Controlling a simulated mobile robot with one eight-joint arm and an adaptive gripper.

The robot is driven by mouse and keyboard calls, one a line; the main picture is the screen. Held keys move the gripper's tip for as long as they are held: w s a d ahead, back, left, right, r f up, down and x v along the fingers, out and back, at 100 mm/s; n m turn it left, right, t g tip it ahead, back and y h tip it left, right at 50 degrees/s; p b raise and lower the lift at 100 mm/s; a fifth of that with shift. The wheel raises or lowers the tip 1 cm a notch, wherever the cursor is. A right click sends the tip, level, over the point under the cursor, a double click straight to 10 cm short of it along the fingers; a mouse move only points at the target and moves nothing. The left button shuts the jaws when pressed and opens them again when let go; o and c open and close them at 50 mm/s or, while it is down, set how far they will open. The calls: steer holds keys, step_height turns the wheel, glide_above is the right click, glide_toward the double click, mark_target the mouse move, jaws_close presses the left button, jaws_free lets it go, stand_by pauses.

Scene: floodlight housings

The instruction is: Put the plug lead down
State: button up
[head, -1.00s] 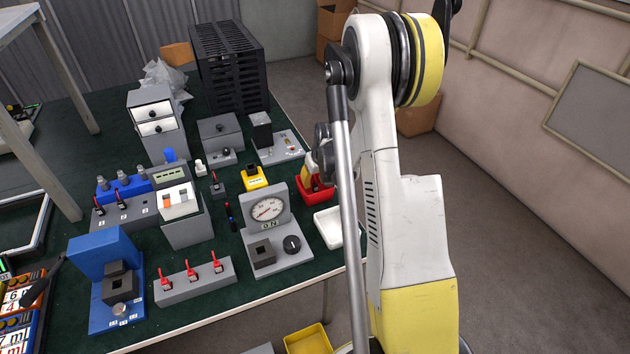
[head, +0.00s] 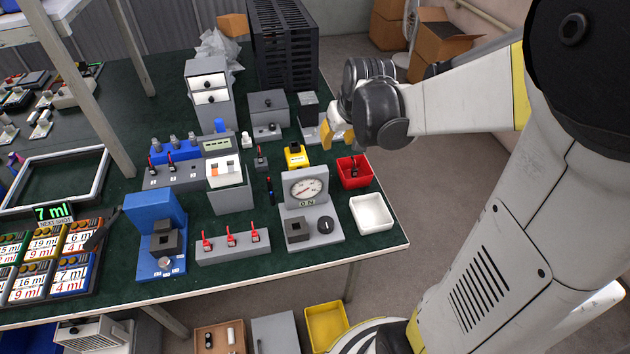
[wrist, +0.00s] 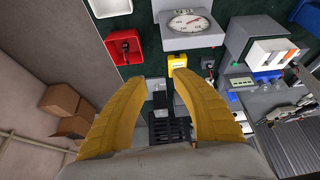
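A small dark and red piece (head: 354,165), which looks like the plug lead, lies in the red tray (head: 368,182) at the right side of the green bench. The tray also shows in the wrist view (wrist: 112,60), with the dark piece (wrist: 125,47) inside. My gripper (head: 336,135) is above the bench, behind and left of the red tray. In the wrist view its yellow fingers (wrist: 168,78) stand apart with nothing between them. The lead's exact shape is too small to tell.
A white tray (head: 372,213) sits in front of the red tray. A gauge unit (head: 308,200) and a yellow block (head: 296,154) stand to the left. A tall black rack (head: 283,50) stands at the back. A yellow bin (head: 327,325) is below the bench's front edge.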

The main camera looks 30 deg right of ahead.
steer(key=s+a+r+n+t, duration=0.1)
steer(key=s+a+r, duration=0.2)
steer(key=s+a, duration=0.4)
steer(key=s+a+r+n+t+y, duration=0.1)
steer(key=s+a+r, duration=0.2)
steer(key=s+a, duration=0.5)
steer(key=shift+a, duration=0.4)
steer(key=shift+f, duration=0.15)
